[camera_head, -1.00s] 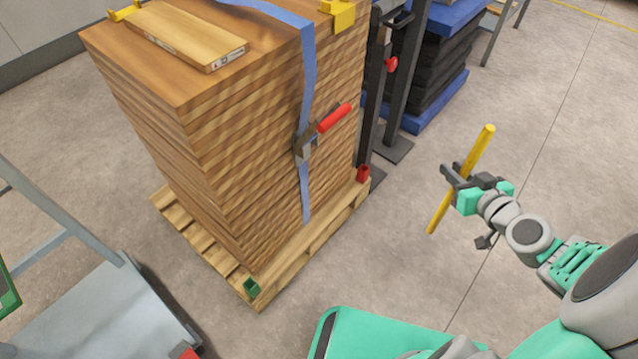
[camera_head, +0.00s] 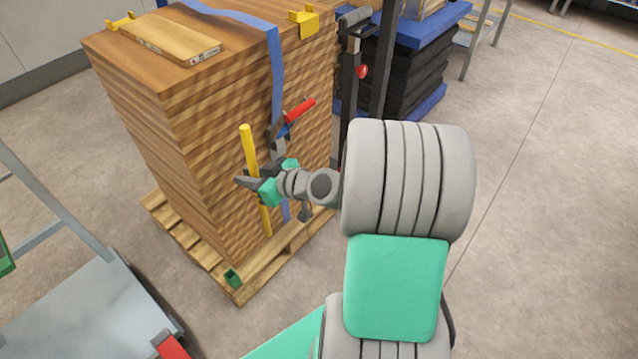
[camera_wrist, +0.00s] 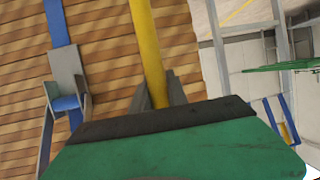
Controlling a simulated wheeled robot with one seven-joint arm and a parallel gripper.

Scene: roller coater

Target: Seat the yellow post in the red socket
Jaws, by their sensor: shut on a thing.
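My gripper (camera_head: 262,180) is shut on the yellow post (camera_head: 249,147) around its middle. The post is nearly upright, its top leaning a little left in the head view, its lower end in front of the board stack and above the pallet's front edge. In the wrist view the post (camera_wrist: 147,45) rises from between the fingers (camera_wrist: 158,92). The red socket, seen earlier at the pallet's right corner, is hidden behind my arm now. A green socket (camera_head: 232,277) stands at the pallet's near corner, below and left of the post.
The board stack (camera_head: 215,135) on its pallet (camera_head: 240,292) is close behind my gripper. A strap buckle with a red handle (camera_head: 300,110) sticks out beside the post. A dark upright frame (camera_head: 352,85) stands right of the stack. Floor at the right (camera_head: 540,200) is clear.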

